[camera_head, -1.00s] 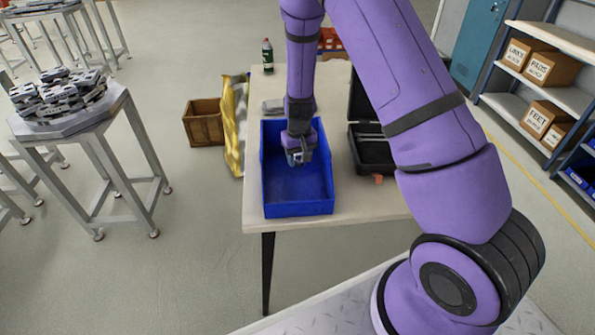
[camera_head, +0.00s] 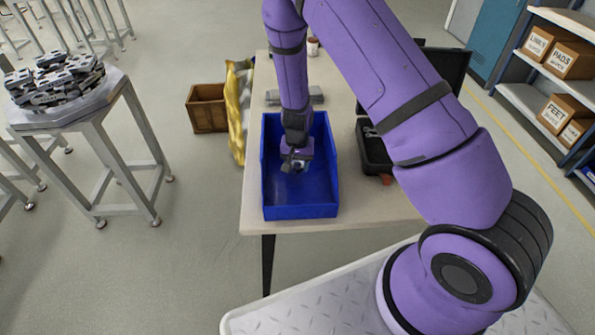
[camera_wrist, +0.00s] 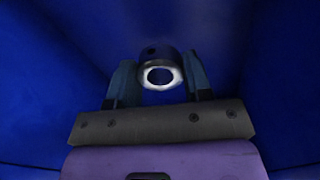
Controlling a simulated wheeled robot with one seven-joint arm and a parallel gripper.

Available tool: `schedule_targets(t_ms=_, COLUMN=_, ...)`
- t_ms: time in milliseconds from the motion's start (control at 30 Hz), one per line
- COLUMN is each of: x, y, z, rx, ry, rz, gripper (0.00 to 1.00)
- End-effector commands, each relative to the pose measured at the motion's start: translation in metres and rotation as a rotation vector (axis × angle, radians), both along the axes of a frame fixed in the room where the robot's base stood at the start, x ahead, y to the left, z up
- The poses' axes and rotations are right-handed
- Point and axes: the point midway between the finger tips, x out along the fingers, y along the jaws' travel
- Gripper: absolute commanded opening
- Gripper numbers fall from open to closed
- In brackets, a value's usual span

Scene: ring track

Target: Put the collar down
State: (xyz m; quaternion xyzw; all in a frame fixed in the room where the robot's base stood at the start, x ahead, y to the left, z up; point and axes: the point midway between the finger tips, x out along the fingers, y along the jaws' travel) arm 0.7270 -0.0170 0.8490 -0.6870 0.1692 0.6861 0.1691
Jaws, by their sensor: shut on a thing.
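The collar (camera_wrist: 160,72) is a small dark ring with a bright metal face and a round bore. It sits between the two fingers of my gripper (camera_wrist: 158,85) in the wrist view. My gripper is shut on it. In the head view my gripper (camera_head: 297,164) points down inside the blue bin (camera_head: 300,211), which stands on the table. The bin's blue floor and walls surround the gripper in the wrist view. I cannot tell whether the collar touches the bin floor.
The table (camera_head: 256,222) also holds an open black case (camera_head: 372,150) right of the bin and a grey item (camera_head: 295,97) behind it. A wooden crate (camera_head: 208,112) and yellow sheet stand left of the table. A stand with dark metal parts (camera_head: 58,82) is further left.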

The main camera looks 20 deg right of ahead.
Motion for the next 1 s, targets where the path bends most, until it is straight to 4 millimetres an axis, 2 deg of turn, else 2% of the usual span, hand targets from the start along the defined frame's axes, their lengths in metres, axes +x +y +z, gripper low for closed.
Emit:
schedule_targets(t_ms=267, x=0.0, y=0.0, z=-0.033, rx=0.0, ry=0.002, rz=0.0, gripper=0.18)
schedule_targets(t_ms=633, x=0.0, y=-0.001, z=-0.036, rx=0.0, ry=0.001, rz=0.0, gripper=0.18)
schedule_targets(t_ms=667, x=0.0, y=0.0, z=-0.036, rx=0.0, ry=0.0, rz=0.001, gripper=0.51)
schedule_targets(t_ms=733, x=0.0, y=0.0, z=-0.036, rx=0.0, ry=0.0, rz=0.001, gripper=0.67)
schedule_targets(t_ms=767, x=0.0, y=0.0, z=-0.036, rx=0.0, ry=0.0, rz=0.001, gripper=0.71)
schedule_targets(t_ms=1000, x=0.0, y=0.0, z=-0.036, rx=0.0, ry=0.0, rz=0.001, gripper=0.71)
